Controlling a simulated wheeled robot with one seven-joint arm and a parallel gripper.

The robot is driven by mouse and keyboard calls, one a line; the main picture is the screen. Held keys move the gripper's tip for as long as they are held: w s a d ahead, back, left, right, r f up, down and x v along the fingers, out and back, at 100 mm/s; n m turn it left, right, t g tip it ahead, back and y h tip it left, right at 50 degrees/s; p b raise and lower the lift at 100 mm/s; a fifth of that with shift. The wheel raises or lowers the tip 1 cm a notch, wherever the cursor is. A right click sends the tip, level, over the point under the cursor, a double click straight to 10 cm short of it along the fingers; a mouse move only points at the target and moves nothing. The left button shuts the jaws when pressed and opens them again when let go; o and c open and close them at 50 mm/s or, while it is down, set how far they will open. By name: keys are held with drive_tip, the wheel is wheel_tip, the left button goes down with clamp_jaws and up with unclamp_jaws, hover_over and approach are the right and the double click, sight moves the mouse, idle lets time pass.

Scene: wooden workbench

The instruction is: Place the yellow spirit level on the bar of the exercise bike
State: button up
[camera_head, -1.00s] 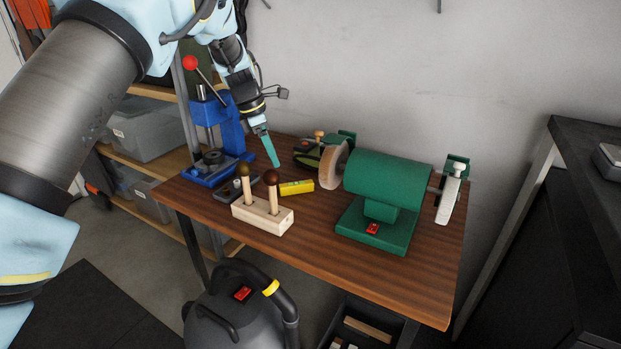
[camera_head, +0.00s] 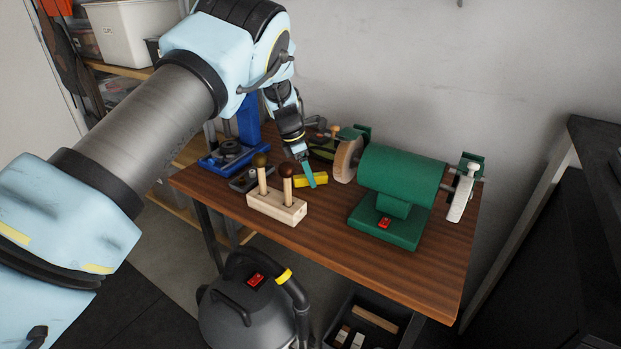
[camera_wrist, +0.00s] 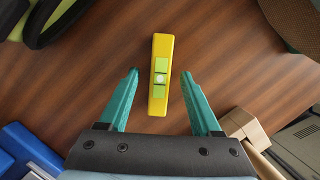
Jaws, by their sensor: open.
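The yellow spirit level (camera_head: 318,180) lies on the wooden workbench, behind the light wooden block with two upright handles. In the wrist view the spirit level (camera_wrist: 160,72) lies lengthwise between the two teal fingers of my gripper (camera_wrist: 158,80), with a gap on each side. My gripper (camera_head: 309,176) is open and points down at the level; in the head view a teal finger partly covers it. Whether the fingertips are at bench height is hard to tell. No exercise bike or bar of one is recognisable in either view.
The wooden block with handles (camera_head: 277,207) stands close in front of the level. A green bench grinder (camera_head: 400,180) is to the right, a blue press (camera_head: 228,155) to the left. A hand plane (camera_head: 322,150) lies behind. The bench's front right (camera_head: 400,276) is clear.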

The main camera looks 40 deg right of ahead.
drive_tip(key=shift+f, duration=0.1)
clamp_jaws()
idle(0.5)
